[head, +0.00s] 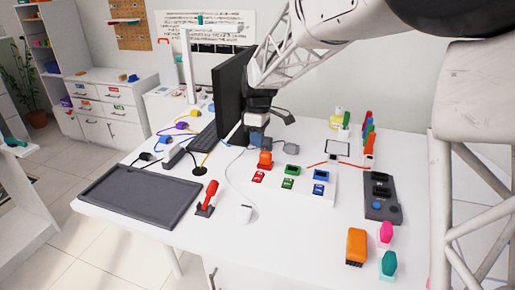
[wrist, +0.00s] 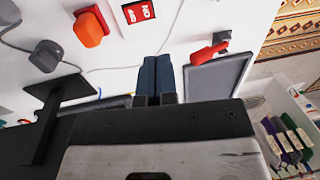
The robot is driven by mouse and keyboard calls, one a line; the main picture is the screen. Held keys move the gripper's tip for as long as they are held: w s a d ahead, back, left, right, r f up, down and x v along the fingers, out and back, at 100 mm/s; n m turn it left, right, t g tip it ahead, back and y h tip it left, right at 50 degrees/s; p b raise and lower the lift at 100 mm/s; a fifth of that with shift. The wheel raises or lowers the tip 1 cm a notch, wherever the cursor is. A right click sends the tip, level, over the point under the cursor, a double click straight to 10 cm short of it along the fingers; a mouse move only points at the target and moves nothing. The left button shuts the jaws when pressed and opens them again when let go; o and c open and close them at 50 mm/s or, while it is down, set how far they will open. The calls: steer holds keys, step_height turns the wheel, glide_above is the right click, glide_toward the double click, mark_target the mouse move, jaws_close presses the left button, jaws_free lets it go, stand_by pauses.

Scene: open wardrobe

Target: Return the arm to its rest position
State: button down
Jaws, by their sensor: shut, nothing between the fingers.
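My gripper (head: 257,139) hangs over the white desk (head: 235,254), in front of the black monitor (head: 231,93). Its two dark blue fingers are pressed together in the wrist view (wrist: 157,79), with nothing between them. My arm comes in from the upper right of the head view.
A red-handled lever (head: 207,197) and black tray (head: 138,194) are at the left. A grey control box (head: 382,197) and orange block (head: 356,246) lie farther right. The front middle is mostly clear.

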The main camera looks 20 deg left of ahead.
steer(key=shift+r, duration=0.4)
steer(key=s+d+r+m+t, duration=0.1)
steer(key=s+d+r+m, duration=0.2)
steer(key=d, duration=0.5)
steer(key=s+d+r+m, duration=0.25)
steer(key=s+d, duration=0.25)
steer(key=d, duration=0.4)
steer(key=s+d+r+m+t, duration=0.1)
steer(key=s+d+r+m, duration=0.2)
steer(key=d, duration=0.5)
steer(key=s+d+f+m, duration=0.1)
steer(key=s+d+m, duration=0.2)
steer(key=s+d, duration=0.2)
steer(key=s+d+f+m+t, duration=0.1)
steer(key=s+d+f+m, duration=0.1)
steer(key=s+d, duration=0.4)
steer(key=s+d+f+m+t, duration=0.1)
steer(key=s+d+m, duration=0.3)
steer(key=s, duration=0.8)
steer(key=shift+s+d+f+m, duration=0.4)
steer(key=shift+d+f, duration=0.35)
steer(key=shift+d, duration=0.15)
